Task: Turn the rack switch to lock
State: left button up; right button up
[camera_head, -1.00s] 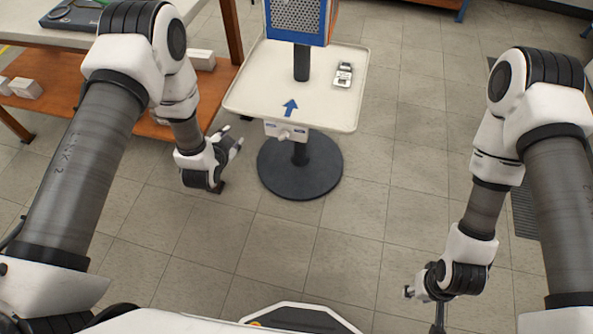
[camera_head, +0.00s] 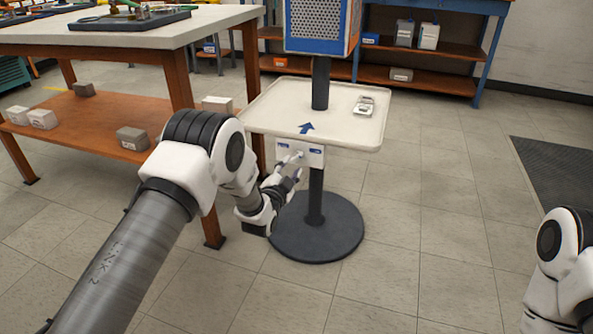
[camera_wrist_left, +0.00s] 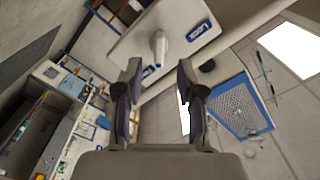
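The rack switch is a white knob (camera_wrist_left: 158,46) on a white panel (camera_head: 314,155) below the front edge of the tray. In the left wrist view the panel has a blue label reading LOCK (camera_wrist_left: 199,30) and a second blue label partly hidden behind a finger. I cannot tell which label the knob points to. My left gripper (camera_head: 294,168) is right in front of the panel. In the left wrist view its fingers (camera_wrist_left: 158,72) are open, with the knob lined up between and beyond the tips. Contact is not visible. My right gripper is out of view.
The white tray (camera_head: 270,108) stands on a post with a round black base (camera_head: 340,235). It carries a small device (camera_head: 364,106) and a blue-framed box above. A workbench (camera_head: 130,35) with a lower shelf stands left, close to my left arm.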

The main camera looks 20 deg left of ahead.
aim_at(296, 159)
pick_arm(q)
jog(key=w, duration=0.1)
jog(key=w+b, duration=0.1)
jog(key=w, duration=0.2)
jog(key=shift+w+f+b, duration=0.25)
jog(key=shift+w+b, duration=0.05)
jog(key=shift+w+r, duration=0.1)
jog(key=shift+w, duration=0.15)
grip_shut()
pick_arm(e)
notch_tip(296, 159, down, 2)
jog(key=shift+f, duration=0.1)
